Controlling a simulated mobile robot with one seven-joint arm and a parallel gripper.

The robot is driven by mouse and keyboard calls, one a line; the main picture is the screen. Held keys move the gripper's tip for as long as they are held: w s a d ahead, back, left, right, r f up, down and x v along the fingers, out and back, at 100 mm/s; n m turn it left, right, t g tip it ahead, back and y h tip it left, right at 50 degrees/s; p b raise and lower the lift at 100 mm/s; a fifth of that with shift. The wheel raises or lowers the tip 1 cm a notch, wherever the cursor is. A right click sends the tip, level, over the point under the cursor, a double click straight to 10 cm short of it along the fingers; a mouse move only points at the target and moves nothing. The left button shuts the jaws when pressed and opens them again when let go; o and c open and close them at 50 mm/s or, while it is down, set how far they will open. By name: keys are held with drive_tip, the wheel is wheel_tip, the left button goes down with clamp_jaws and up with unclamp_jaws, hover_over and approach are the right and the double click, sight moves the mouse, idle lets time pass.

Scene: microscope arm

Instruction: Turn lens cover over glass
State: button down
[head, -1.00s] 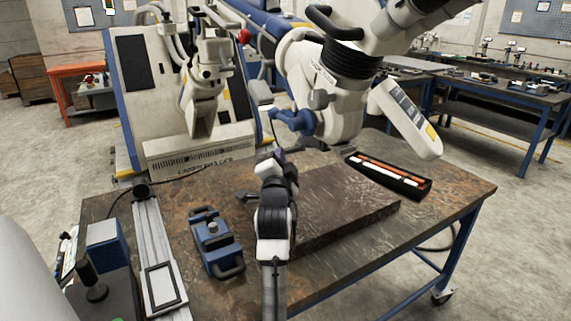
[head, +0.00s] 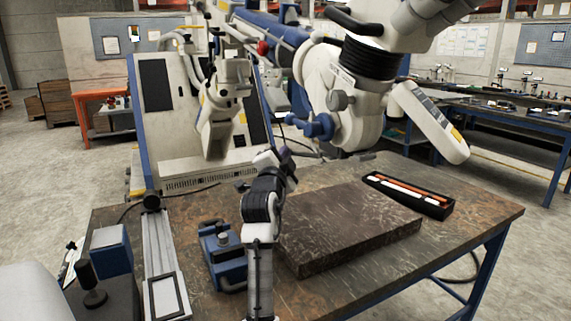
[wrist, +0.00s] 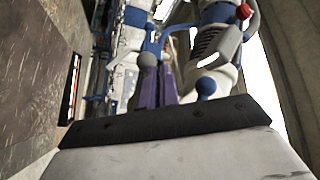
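The white microscope head (head: 345,95) hangs over the right part of the table on its thick arm. A blue knobbed fitting (head: 312,126) sticks out from its lower left side; I cannot tell whether it is the lens cover. The glass is not discernible. My gripper (head: 280,156) points up and away, below and left of the blue fitting, apart from it. In the wrist view, my gripper's purple fingers (wrist: 156,82) lie side by side with no clear gap and nothing between them. Beyond them show a grey ball knob (wrist: 147,60) and a blue ball knob (wrist: 205,87).
A dark stone slab (head: 345,228) lies on the brown table (head: 470,212). A black tray (head: 408,194) with orange and white sticks sits behind it. A blue device (head: 222,255) and a metal rail (head: 160,250) stand at the left. A white machine (head: 175,120) stands behind.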

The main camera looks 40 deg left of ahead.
drive_tip(key=shift+w+r, duration=0.3)
idle(0.5)
drive_tip(key=shift+d, duration=0.1)
